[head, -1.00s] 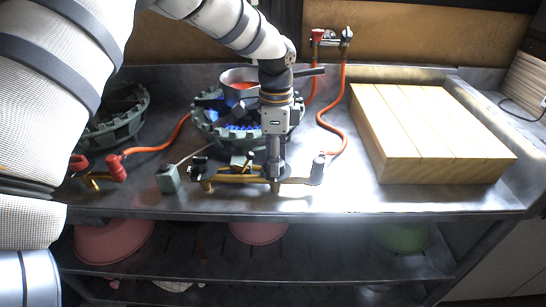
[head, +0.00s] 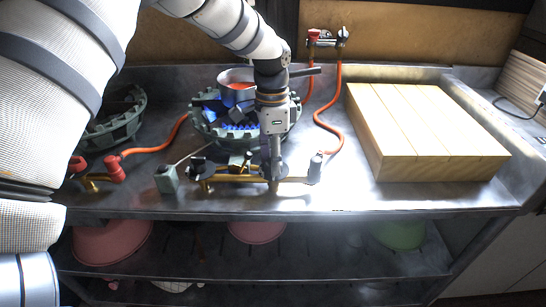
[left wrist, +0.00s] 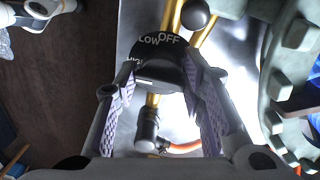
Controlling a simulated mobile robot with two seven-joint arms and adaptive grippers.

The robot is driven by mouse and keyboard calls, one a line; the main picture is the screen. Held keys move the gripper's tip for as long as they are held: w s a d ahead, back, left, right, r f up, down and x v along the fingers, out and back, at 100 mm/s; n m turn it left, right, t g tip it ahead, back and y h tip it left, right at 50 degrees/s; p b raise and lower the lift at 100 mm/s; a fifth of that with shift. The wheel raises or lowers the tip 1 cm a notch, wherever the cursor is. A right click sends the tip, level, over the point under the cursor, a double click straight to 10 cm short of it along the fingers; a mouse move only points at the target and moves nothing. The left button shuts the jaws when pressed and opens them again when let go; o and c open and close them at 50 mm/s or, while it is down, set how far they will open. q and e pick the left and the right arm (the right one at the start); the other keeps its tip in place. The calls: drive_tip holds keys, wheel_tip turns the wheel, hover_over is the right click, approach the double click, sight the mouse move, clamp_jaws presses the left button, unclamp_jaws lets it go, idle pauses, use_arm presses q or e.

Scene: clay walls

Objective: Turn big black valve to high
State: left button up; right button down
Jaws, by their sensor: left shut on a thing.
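The big black valve (left wrist: 160,62) is a round black knob with white lettering, "LOW" and "OFF", showing in the left wrist view. My left gripper (left wrist: 166,105) has one purple-grey ridged finger pad on each side of the knob and is shut on it. In the head view my left gripper (head: 272,174) points down at the brass pipe (head: 238,179) at the burner's front, and it hides the knob there. A smaller black knob (head: 197,165) sits on the pipe's left end. My right gripper is not in view.
A green burner ring (head: 205,127) with a metal pot (head: 237,80) stands behind the pipe. A second burner (head: 118,130) is at left. An orange hose (head: 329,125) runs to the wall taps. A wooden block (head: 430,135) lies at right. Bowls sit on the shelf below.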

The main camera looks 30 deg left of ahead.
use_arm(q)
drive_tip(key=o, duration=1)
drive_tip(key=shift+w+a+r, duration=0.1)
drive_tip(key=shift+w+r, duration=0.05)
drive_tip(key=shift+o, duration=0.4)
wheel_tip(320, 180, up, 12)
drive_tip(key=shift+w+a, duration=0.25)
